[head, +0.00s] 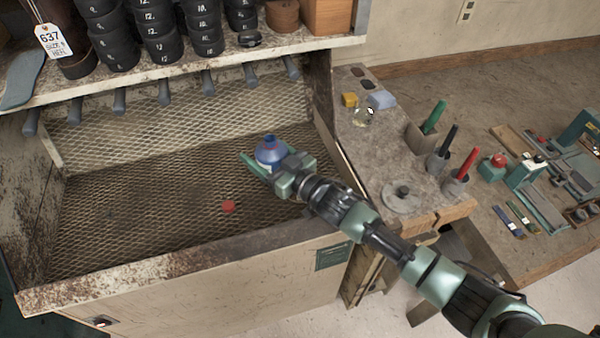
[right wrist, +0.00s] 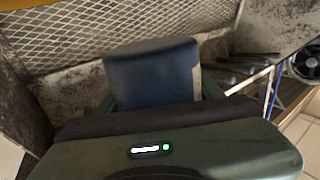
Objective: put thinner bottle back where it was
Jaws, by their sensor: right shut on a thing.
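I cannot tell whether the bottle touches the mesh floor. A small red cap-like piece (head: 229,207) lies on the mesh to the left of and nearer than the bottle. My left gripper is not in view.
The mesh bay (head: 130,215) has a raised front rim and side walls. A shelf (head: 190,62) with black numbered forms hangs over its back. To the right, a side counter (head: 385,150) holds a yellow block, a glass piece and pen-like tools in holders. The bay's left part is mostly clear.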

